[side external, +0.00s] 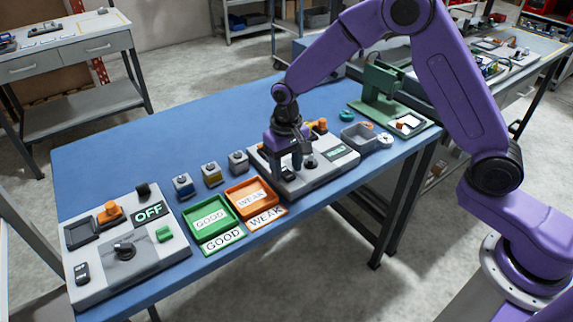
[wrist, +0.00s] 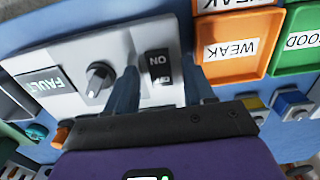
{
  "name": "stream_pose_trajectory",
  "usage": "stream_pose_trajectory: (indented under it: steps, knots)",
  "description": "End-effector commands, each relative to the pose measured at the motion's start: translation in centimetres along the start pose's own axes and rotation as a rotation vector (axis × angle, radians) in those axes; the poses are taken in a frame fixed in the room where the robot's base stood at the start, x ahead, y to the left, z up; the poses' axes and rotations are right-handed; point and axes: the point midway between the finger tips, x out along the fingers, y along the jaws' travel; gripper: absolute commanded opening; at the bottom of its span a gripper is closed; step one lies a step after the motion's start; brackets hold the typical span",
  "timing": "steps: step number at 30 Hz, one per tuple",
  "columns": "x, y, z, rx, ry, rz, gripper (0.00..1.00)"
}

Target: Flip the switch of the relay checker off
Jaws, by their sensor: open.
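A grey box (side external: 322,178) with a small display stands right of the trays; I see no name on it. In the wrist view the same box (wrist: 70,60) has a display reading FAULT (wrist: 55,85), a dark knob (wrist: 98,80) and a black rocker switch (wrist: 159,68) marked ON at one end; the other end's mark is partly cut off. My gripper (side external: 287,167) points down over this box, open and empty. In the wrist view its fingers (wrist: 160,75) stand on either side of the switch; contact cannot be told.
A second grey box (side external: 118,265) at the left shows OFF on its display (side external: 149,211). A green tray (side external: 211,218) labelled GOOD and an orange tray (side external: 254,197) labelled WEAK lie between the boxes. Several small blocks (side external: 212,173) stand behind them.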

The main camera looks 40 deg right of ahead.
Motion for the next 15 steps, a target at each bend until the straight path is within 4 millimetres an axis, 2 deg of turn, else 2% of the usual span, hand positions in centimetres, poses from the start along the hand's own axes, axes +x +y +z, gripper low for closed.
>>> stream_pose_trajectory:
  steps: [4, 5, 9, 15]
  knots:
    - [-0.01, 0.01, 0.01, 0.000, 0.000, 0.000, 0.53]
    - [-0.02, 0.01, 0.01, 0.000, 0.000, 0.000, 0.47]
    - [-0.03, 0.00, 0.01, 0.000, 0.000, 0.000, 0.01]
    - [-0.02, 0.01, -0.08, 0.002, -0.017, 0.001, 0.00]
